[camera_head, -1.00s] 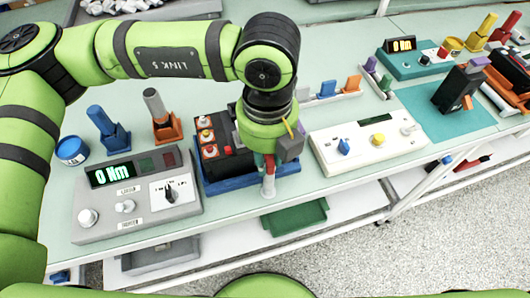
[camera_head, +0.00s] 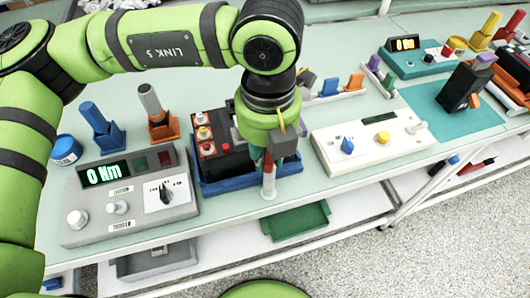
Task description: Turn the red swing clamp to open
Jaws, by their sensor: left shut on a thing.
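The red swing clamp (camera_head: 268,160) shows as a small red upright piece above a pale round foot (camera_head: 268,191), at the front right edge of the blue tray (camera_head: 235,183). My left gripper (camera_head: 267,153) comes down from above and is shut on the clamp. Its grey finger and green wrist hide most of the clamp, so its exact angle cannot be told. A black block with red and yellow terminals (camera_head: 208,143) sits in the blue tray just left of the gripper. My right gripper is not in view.
A grey tester (camera_head: 125,200) reading "0 Nm" stands left of the tray. A white panel with a blue knob (camera_head: 370,143) stands close on the right. A black device (camera_head: 463,88) stands on a teal mat (camera_head: 425,100) farther right. A green bin (camera_head: 296,220) lies on the lower shelf.

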